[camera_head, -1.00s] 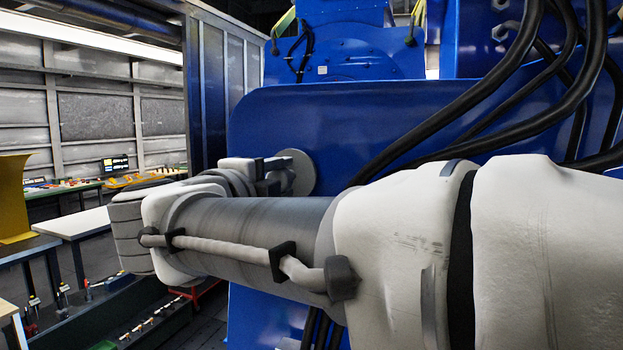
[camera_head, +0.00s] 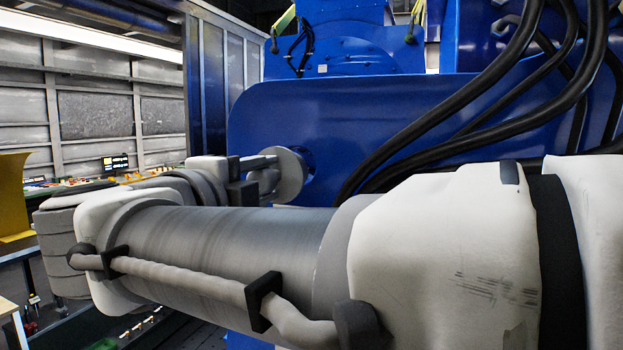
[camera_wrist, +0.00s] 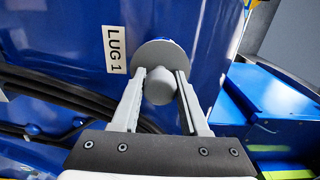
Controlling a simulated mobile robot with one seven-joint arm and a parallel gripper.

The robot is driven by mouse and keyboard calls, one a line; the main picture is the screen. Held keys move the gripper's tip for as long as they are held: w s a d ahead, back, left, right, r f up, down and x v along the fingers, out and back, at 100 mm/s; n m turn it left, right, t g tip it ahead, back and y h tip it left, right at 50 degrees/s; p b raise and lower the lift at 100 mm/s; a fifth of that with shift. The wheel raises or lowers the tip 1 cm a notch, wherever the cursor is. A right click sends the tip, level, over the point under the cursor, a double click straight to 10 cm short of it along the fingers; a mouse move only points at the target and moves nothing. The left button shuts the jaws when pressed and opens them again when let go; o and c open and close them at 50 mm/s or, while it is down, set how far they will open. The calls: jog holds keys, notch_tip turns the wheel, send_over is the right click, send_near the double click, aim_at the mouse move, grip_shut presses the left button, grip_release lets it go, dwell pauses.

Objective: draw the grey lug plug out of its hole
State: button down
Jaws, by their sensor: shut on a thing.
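The grey lug plug (camera_head: 290,176) has a round disc and a stubby grip. In the head view it stands off the blue panel, and the rim of a dark round hole (camera_head: 311,163) shows just behind its right edge. In the wrist view the plug's disc (camera_wrist: 153,52) is seen beyond the fingers, beside a white "LUG 1" label (camera_wrist: 114,49). My gripper (camera_wrist: 160,78) is shut on the plug's grip, one finger on each side. In the head view my gripper (camera_head: 255,172) is partly hidden by my arm. The disc hides most of the hole.
Thick black cables (camera_head: 480,100) hang over the blue motor casing (camera_head: 370,120) to the right of the plug. A workbench with small parts (camera_head: 75,190) and a yellow panel (camera_head: 13,195) stand at the left. My arm covers much of the lower head view.

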jog(key=shift+v, duration=1.7)
